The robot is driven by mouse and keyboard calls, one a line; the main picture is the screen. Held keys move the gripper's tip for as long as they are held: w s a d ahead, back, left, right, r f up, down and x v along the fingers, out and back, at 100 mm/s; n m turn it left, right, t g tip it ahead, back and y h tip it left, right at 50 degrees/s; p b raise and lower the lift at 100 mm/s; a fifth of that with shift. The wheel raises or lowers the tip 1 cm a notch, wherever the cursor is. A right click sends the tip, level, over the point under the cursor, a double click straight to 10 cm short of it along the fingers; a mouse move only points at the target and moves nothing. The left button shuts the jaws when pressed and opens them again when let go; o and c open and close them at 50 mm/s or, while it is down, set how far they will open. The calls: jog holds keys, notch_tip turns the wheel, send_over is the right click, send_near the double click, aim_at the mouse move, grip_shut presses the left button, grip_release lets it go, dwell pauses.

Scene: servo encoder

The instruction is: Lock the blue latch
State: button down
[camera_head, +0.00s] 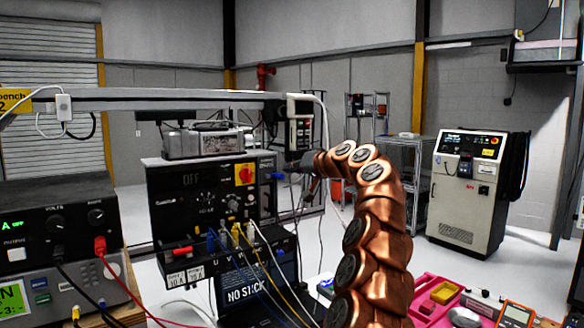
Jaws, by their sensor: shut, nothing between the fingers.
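A black control box (165,215) stands on the bench, left of centre. A small blue piece, which looks like the blue latch (277,176), sticks out at its upper right edge; it is too small to tell its position. My copper arm rises from the bottom and bends left. My gripper (308,192) is at its end, just right of the box's right edge and a little right of the blue piece. It looks apart from it. The gripper is shut and empty; its fingertips are small and dark.
A red and yellow rotary switch (244,174) sits on the box. Coloured cables (240,240) hang from its lower front. A power supply (60,225) stands at left. A pink tray (428,300) and a meter (515,314) lie at lower right.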

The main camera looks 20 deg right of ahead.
jog(key=shift+a+f, duration=0.25)
jog(key=shift+f, duration=0.05)
jog(key=shift+a, duration=0.2)
jog(key=shift+d+f+m, duration=0.1)
jog(key=shift+d+m, duration=0.2)
jog(key=shift+d+f+m+y+p, duration=0.1)
jog(key=shift+f+m+y+p, duration=0.05)
jog(key=shift+m+y+p, duration=0.2)
